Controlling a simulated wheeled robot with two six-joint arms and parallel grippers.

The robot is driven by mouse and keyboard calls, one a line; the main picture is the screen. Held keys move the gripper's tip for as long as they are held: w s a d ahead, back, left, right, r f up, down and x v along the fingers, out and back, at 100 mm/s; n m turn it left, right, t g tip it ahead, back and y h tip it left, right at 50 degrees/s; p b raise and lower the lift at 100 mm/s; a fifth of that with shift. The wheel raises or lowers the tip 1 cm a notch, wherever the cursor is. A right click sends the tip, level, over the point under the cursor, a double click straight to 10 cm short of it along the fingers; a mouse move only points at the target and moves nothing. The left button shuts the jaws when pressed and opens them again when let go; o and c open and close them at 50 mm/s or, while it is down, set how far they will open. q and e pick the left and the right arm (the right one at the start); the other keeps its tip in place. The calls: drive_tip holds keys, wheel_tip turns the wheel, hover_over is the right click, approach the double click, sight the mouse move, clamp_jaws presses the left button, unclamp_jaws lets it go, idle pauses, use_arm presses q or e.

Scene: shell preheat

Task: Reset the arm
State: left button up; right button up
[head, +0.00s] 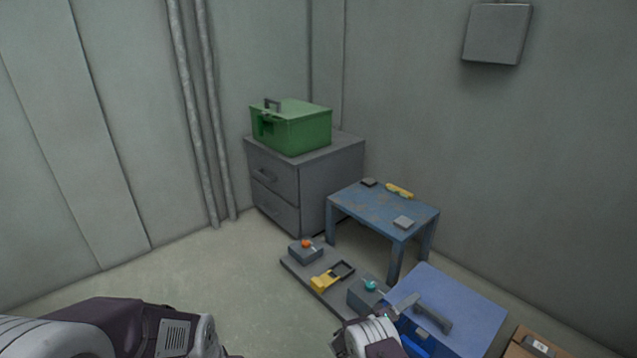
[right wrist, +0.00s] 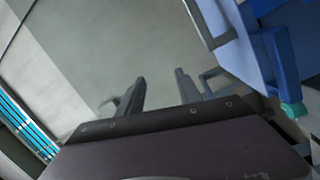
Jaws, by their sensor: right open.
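My right arm comes in at the bottom of the head view, with its gripper (head: 403,306) low in front of the blue case. In the right wrist view the same gripper (right wrist: 160,92) has its two fingers apart, with nothing between them but grey floor beyond. My left arm (head: 130,328) shows at the bottom left of the head view; its gripper is out of the picture. The blue case (head: 465,295) with a grey handle stands at the lower right. A blue part with a handle (right wrist: 275,55) shows at the right of the wrist view.
A grey base (head: 292,265) on the floor carries an orange knob (head: 306,244), a yellow piece (head: 325,281) and a teal knob (head: 370,285). Behind are a blue table (head: 370,208) and a drawer cabinet (head: 325,185) bearing a green box (head: 300,130). Floor at left is clear.

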drive_tip(key=s+d+r+m+g+p, duration=0.1)
drive_tip(key=d+r+m+g, duration=0.15)
drive_tip(key=r, duration=0.55)
drive_tip(key=s+d+r+m+g+p, duration=0.1)
drive_tip(key=d+r+m+g, duration=0.15)
drive_tip(key=r, duration=0.45)
drive_tip(key=s+d+r+m+g+y+p, duration=0.25)
drive_tip(key=s+r+g+y, duration=0.25)
drive_tip(key=s+r, duration=0.5)
drive_tip(key=s+a+f+n+y+p, duration=0.1)
drive_tip(key=s+a+f+y, duration=0.3)
drive_tip(key=s+a, duration=0.5)
drive_tip(key=s+a+f+n+y+p, duration=0.1)
drive_tip(key=s+a+f+n+y, duration=0.15)
drive_tip(key=s+a+y, duration=0.65)
use_arm(q)
wheel_tip(320, 180, up, 46)
drive_tip(key=p, duration=3.7)
drive_tip(key=shift+f+p, duration=0.25)
drive_tip(key=shift+p, duration=0.15)
use_arm(e)
wheel_tip(320, 180, up, 38)
drive_tip(key=w+n+t+h, duration=0.1)
drive_tip(key=shift+f+n+h, duration=0.25)
drive_tip(key=shift+n+h, duration=0.05)
